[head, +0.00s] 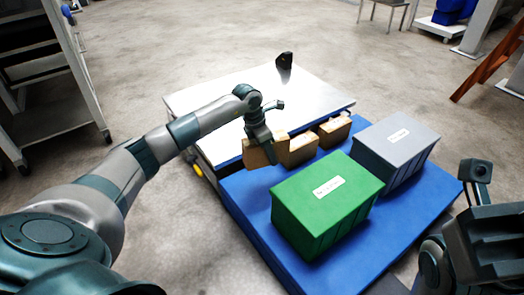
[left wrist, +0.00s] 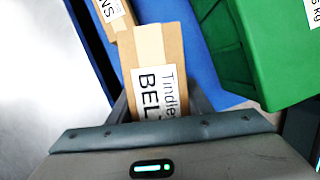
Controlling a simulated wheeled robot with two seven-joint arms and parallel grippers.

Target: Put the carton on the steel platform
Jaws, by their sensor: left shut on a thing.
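My left gripper (head: 262,138) is shut on a brown carton (head: 260,155), near the edge between the steel platform and the blue surface. In the left wrist view the carton (left wrist: 160,55) sits between the fingers, with pale tape and a white label reading "Tindle" and "BEL"; the rest of the label is hidden. I cannot tell whether it is clear of the blue surface. The steel platform (head: 310,88) is a bright, flat top behind the cartons. Part of my right arm shows at the lower right; its fingertips cannot be made out.
Two more cartons (head: 301,148) (head: 334,130) stand in a row to the right. A green box (head: 325,205) and a grey box (head: 397,150) stand on the blue platform (head: 420,205). A black object (head: 284,62) is at the steel platform's back edge. Much of the steel top is bare.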

